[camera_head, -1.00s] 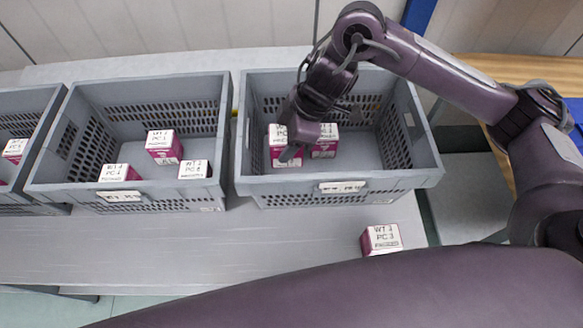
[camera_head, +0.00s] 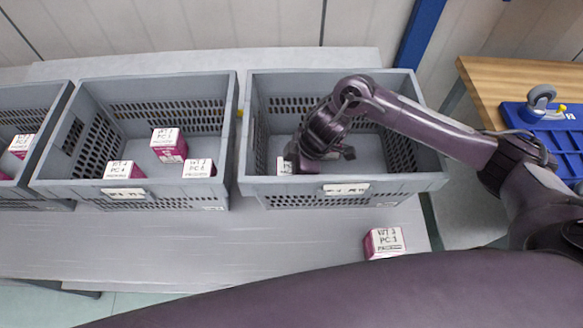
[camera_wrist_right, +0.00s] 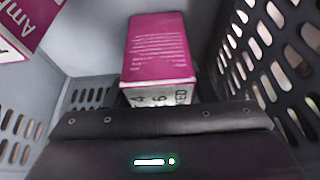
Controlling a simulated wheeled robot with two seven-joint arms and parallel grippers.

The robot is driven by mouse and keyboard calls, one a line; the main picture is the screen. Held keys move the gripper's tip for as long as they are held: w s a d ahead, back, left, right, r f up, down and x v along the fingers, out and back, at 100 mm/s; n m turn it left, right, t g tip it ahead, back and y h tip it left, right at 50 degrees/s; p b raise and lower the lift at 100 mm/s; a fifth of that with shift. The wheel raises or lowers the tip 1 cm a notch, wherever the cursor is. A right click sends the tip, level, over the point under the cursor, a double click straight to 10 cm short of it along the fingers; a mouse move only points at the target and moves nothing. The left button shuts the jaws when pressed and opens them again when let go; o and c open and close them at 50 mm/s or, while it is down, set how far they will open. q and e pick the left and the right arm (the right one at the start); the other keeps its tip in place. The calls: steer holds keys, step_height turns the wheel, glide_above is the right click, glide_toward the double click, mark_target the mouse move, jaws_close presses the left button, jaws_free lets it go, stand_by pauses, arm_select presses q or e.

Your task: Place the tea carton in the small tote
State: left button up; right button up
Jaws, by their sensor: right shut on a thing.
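My right gripper (camera_head: 296,160) is down inside the right-hand grey tote (camera_head: 425,182), near its front left corner. It is shut on a magenta and white tea carton (camera_wrist_right: 160,48), which lies just beyond the dark gripper edge in the right wrist view. In the head view only a white bit of a carton (camera_head: 284,166) shows beside the gripper; the arm hides the rest. A second carton (camera_wrist_right: 28,22) shows at the upper left of the right wrist view. Another carton (camera_head: 384,243) stands on the table in front of this tote. My left gripper is out of view.
The middle grey tote (camera_head: 45,187) holds three similar cartons. A third tote (camera_head: 30,200) at the left edge holds at least one. A wooden bench (camera_head: 500,80) with a blue item (camera_head: 545,122) stands at the right. The front left of the table is clear.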

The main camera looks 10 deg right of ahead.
steer(key=shift+f, duration=0.15)
steer(key=o, duration=1.1)
steer(key=v, duration=1.2)
steer(key=shift+s+r, duration=0.1)
steer(key=shift+r, duration=0.1)
